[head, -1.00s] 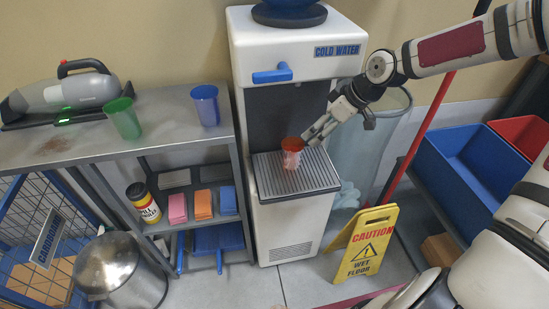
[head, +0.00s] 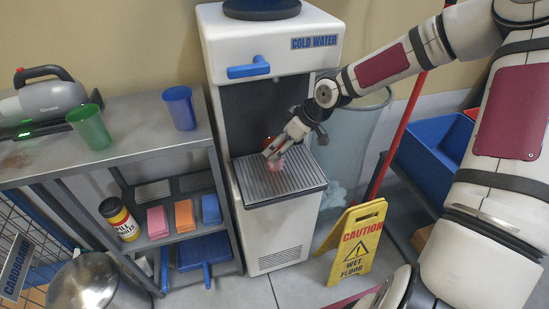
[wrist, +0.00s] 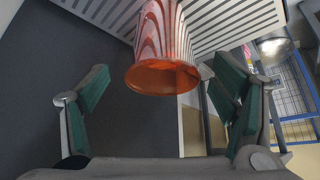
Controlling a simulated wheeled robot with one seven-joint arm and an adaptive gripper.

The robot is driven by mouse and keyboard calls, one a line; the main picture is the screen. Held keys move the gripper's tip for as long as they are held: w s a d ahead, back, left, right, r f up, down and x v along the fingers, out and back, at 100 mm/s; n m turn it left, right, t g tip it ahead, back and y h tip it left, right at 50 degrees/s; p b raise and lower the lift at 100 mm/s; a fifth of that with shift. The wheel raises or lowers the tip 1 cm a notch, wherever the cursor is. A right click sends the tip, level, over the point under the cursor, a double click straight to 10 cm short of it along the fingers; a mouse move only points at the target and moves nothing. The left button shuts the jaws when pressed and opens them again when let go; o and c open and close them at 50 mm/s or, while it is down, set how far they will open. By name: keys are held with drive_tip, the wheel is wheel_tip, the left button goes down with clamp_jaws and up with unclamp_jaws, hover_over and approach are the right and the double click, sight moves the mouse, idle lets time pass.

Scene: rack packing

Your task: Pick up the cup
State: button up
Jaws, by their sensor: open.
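A red-orange translucent cup (head: 267,142) stands on the slatted drip tray (head: 283,183) of the water dispenser, mostly hidden behind my gripper in the head view. My gripper (head: 274,152) is open and right in front of the cup. In the wrist view the cup (wrist: 165,60) appears at the top middle, its orange rim facing the camera. The two green-padded fingers (wrist: 160,110) are spread wide, one on either side of it, and the cup lies a little beyond them. I see no finger touching it. A green cup (head: 89,127) and a blue cup (head: 180,108) stand on the metal shelf.
The dispenser's blue tap (head: 248,70) juts out above the tray. The metal shelf (head: 140,140) stands to the left, with a handheld vacuum (head: 45,100) on top. A yellow wet-floor sign (head: 356,245) and blue bin (head: 432,150) are on the right.

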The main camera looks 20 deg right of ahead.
drive_tip(key=b+x, duration=0.1)
drive_tip(key=x, duration=0.2)
drive_tip(key=shift+a+f, duration=0.1)
drive_tip(key=shift+f, duration=0.3)
drive_tip(key=c, duration=1.5)
drive_tip(key=shift+r, duration=0.2)
drive_tip(key=shift+r+p, duration=0.55)
drive_tip(key=shift+r, duration=0.75)
drive_tip(key=shift+s+d+r+p, duration=0.35)
drive_tip(key=shift+s+d+p, duration=0.7)
drive_tip(key=shift+s, duration=1.25)
drive_tip(key=shift+s+d+r+p, duration=0.45)
drive_tip(key=shift+s+d, duration=1.1)
drive_tip(key=shift+s, duration=0.8)
drive_tip(key=shift+s+d+r+p, duration=0.25)
drive_tip(key=shift+s+d+p, duration=0.8)
drive_tip(key=shift+s, duration=1.25)
drive_tip(key=shift+s+d, duration=0.1)
drive_tip(key=shift+d, duration=0.15)
